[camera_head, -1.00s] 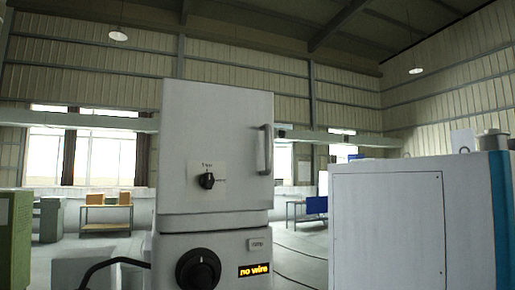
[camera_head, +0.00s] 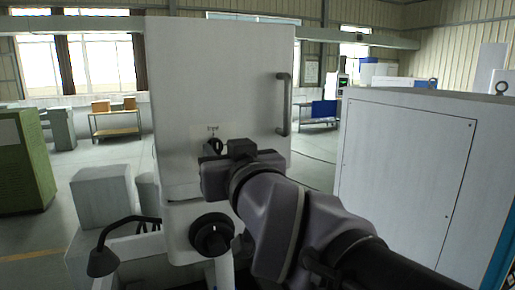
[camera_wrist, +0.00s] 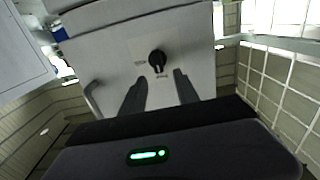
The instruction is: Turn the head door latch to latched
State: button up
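The head door latch (camera_head: 214,146) is a small black knob on a label plate on the white head door (camera_head: 222,80). In the wrist view the latch (camera_wrist: 157,58) shows whole, with small lettering to its left and below it. My gripper (camera_wrist: 160,80) is open, its two dark fingers apart and pointing at the door, with the latch just beyond and between the fingertips. I see nothing between the fingers. In the head view my wrist and arm cover the lower right part of the door, and the fingertips are hard to make out there.
A vertical door handle (camera_head: 284,104) stands out at the door's right edge. A larger black dial (camera_head: 211,235) sits below the door. A black lamp (camera_head: 103,262) is at lower left. A large white cabinet (camera_head: 405,170) fills the right side.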

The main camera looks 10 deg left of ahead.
aim_at(217, 141)
jog(key=x, duration=0.5)
jog(key=shift+w+r+p, duration=0.1)
jog(key=shift+w+p, duration=0.1)
jog(key=shift+p, duration=0.1)
jog(key=shift+c, duration=0.5)
grip_shut()
